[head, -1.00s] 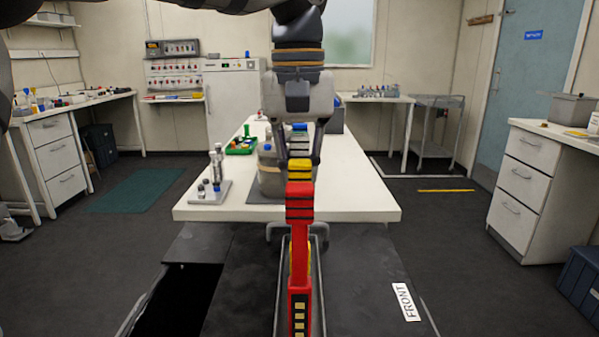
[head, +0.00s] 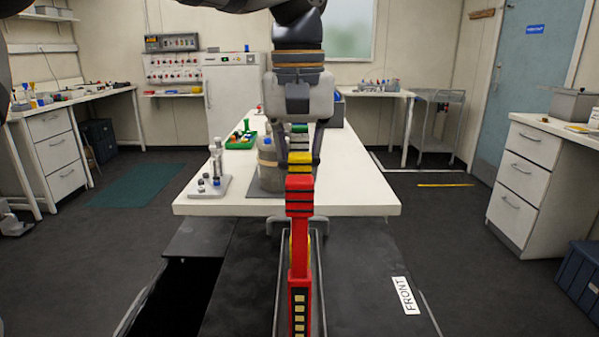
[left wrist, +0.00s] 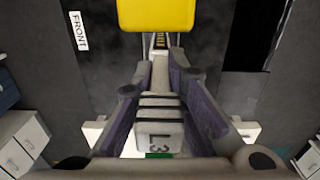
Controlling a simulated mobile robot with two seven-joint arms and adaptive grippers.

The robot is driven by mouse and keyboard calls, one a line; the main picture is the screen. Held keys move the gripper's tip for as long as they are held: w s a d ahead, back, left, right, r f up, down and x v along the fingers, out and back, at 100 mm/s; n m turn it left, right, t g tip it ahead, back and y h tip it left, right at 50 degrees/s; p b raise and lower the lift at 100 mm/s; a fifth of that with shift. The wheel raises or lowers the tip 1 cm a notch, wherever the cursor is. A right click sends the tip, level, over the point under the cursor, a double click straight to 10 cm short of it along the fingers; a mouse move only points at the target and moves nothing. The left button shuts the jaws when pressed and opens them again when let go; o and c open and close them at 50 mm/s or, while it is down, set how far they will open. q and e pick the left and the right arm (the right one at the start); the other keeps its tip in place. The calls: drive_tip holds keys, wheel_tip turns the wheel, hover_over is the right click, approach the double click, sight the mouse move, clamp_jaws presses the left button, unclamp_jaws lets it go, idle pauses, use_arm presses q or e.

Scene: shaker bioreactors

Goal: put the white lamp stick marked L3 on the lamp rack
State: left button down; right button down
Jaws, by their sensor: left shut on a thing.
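My left gripper (head: 300,155) hangs over the near part of the white table in the head view. In the left wrist view its fingers (left wrist: 158,125) are shut on the white lamp stick marked L3 (left wrist: 157,135), which has black stripes. I cannot clearly identify the lamp rack. My right gripper is not in view.
The white table (head: 350,200) bears a large bottle (head: 270,178), a grey stand with small vials (head: 208,189) and a green tray (head: 240,142). A narrow railed holder (head: 318,290) surrounds the red stick's lower part. The table's near right is clear.

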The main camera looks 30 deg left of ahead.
use_arm(q)
drive_tip(key=shift+f, duration=0.15)
drive_tip(key=c, duration=1.5)
unclamp_jaws()
drive_tip(key=shift+c, duration=0.2)
